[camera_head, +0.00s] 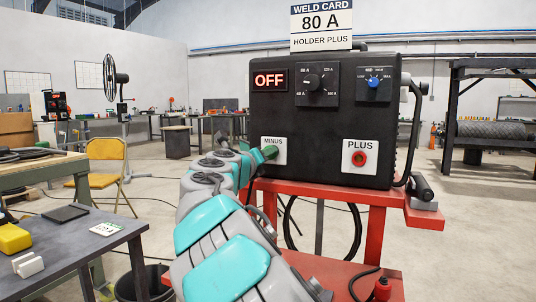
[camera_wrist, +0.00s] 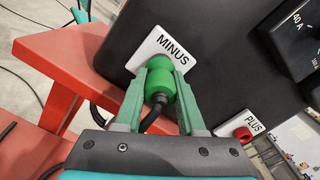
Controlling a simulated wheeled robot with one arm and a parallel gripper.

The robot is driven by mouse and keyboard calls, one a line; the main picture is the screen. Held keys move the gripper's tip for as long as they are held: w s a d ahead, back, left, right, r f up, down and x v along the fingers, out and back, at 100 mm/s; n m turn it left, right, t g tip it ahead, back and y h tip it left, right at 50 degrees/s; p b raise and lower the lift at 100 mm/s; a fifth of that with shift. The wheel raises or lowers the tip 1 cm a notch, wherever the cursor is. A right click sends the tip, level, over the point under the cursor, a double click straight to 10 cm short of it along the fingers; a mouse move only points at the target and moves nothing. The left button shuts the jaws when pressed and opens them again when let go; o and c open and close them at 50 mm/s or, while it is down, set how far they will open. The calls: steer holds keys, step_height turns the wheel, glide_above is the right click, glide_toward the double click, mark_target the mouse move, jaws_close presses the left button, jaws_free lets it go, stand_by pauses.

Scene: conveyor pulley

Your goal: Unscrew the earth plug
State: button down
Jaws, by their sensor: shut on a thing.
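The green earth plug (camera_wrist: 159,85) sits in the socket at the white MINUS label (camera_wrist: 160,49) on the black welding machine (camera_head: 330,115). A black cable leaves its back end. The plug also shows in the head view (camera_head: 270,152), with the arm partly in front. My gripper (camera_wrist: 167,76) is shut on the plug, with one green-grey finger on each side. The fingertips are close to the machine's front panel. The gripper also shows in the head view (camera_head: 257,157). The socket itself is hidden behind the plug.
The PLUS socket (camera_head: 358,159) is red and has nothing in it. The machine stands on a red cart (camera_head: 340,189), whose top lies just below the plug. A red-ended cable plug (camera_head: 381,289) lies on the lower shelf. A grey table (camera_head: 90,262) stands at left.

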steer(key=shift+s+a+p, duration=0.2)
steer(key=shift+s+p, duration=0.25)
steer(key=shift+p, duration=0.25)
stand_by(0.7)
steer(key=shift+s+a+r, duration=0.1)
steer(key=shift+s+a, duration=0.05)
steer(key=shift+s, duration=0.2)
steer(key=p+v, duration=0.3)
steer(key=v, duration=0.4)
steer(key=shift+s+p, duration=0.15)
steer(key=shift+p, duration=0.2)
stand_by(0.5)
steer(key=m, duration=1.1)
steer(key=shift+m, duration=0.4)
